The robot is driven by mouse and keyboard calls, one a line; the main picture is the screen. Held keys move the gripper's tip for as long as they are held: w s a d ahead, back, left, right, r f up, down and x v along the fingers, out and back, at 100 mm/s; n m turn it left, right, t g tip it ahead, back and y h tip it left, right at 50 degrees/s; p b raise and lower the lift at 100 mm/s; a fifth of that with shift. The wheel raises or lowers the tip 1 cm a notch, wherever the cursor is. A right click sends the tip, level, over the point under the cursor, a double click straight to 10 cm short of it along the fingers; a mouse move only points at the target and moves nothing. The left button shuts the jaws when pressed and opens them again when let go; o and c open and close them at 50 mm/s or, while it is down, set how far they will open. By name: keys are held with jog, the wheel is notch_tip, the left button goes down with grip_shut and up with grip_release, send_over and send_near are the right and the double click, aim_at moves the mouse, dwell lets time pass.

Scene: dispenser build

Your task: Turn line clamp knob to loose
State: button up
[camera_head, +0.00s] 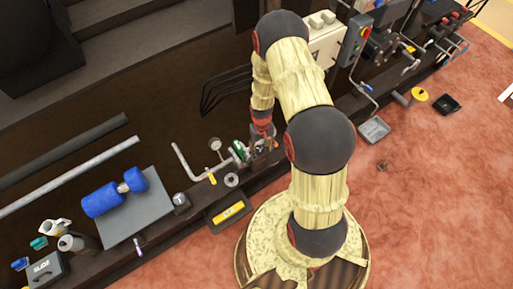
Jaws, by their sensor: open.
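My gripper (262,143) is at the end of my arm, low over the dark bench, right beside a small fitting with a green part (239,151). It looks open, with nothing clearly held; its fingertips are small and partly covered by the arm. I cannot pick out the line clamp knob for certain; it may be among the small parts at the gripper. I cannot tell whether the gripper touches the fitting. A bent grey pipe (189,165) and a round gauge (215,144) are just left of the fitting.
A round grey part (231,180) and a tray with a yellow item (229,212) lie below the fitting. A control box (355,41) stands behind at right.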

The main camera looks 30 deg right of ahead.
aim_at(259, 148)
jog(key=w, duration=0.2)
jog(key=w+d+t, duration=0.1)
jog(key=shift+w+r, duration=0.25)
jog(key=shift+w, duration=0.3)
jog(key=shift+w+f, duration=0.15)
jog(key=shift+f, duration=0.15)
jog(key=shift+d+f+b, duration=0.1)
jog(key=shift+f+b, duration=1.15)
jog(key=shift+f, duration=2.3)
jog(key=c, duration=1.2)
jog(key=shift+o, duration=0.2)
